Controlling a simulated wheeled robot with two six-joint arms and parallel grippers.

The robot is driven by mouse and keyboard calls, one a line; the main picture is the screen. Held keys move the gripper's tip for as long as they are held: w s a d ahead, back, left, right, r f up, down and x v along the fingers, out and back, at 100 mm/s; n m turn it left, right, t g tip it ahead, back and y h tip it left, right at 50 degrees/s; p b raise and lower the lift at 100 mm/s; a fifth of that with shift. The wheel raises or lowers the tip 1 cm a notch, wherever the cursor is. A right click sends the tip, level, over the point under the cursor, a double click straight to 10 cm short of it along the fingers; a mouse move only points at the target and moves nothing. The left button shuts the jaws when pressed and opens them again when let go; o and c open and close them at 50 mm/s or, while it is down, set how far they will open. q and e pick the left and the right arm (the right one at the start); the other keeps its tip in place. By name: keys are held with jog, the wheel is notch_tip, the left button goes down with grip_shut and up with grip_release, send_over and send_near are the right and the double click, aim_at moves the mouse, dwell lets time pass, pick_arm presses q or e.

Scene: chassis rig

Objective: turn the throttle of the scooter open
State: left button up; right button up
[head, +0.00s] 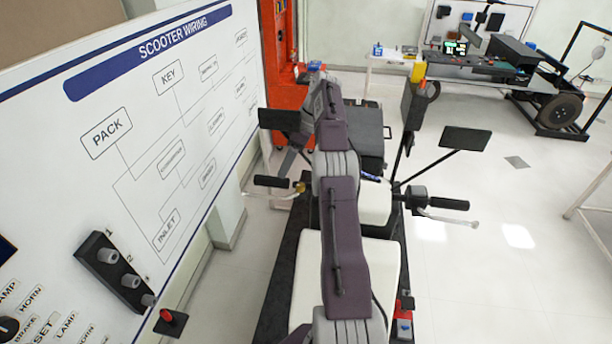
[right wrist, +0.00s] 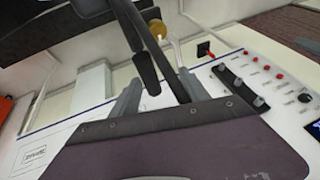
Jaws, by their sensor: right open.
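The scooter stands in the middle of the head view. Its picture-left handlebar carries a black grip (head: 272,181), with a brass-coloured part at its inner end and a lever beside it. My right arm crosses in front of the scooter. My right gripper (head: 292,160) hangs just above this grip, partly hidden behind the arm. In the right wrist view the gripper's grey fingers (right wrist: 158,82) are apart, and the black grip (right wrist: 147,72) shows ahead of and between them. No hold on it shows. My left gripper is not in view.
A wiring board (head: 130,110) stands close on the left, with a knob block (head: 120,275). The other black grip (head: 449,203) and a mirror (head: 465,138) stick out to the right. A red cabinet (head: 278,60) stands behind.

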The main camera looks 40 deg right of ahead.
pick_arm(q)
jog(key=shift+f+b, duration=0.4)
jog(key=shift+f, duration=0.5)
pick_arm(e)
jog(key=s+d+r, duration=0.2)
jog(key=s+r, duration=0.2)
jog(key=s, duration=0.1)
jog(key=shift+s+d, duration=0.25)
jog(key=shift+s, duration=0.15)
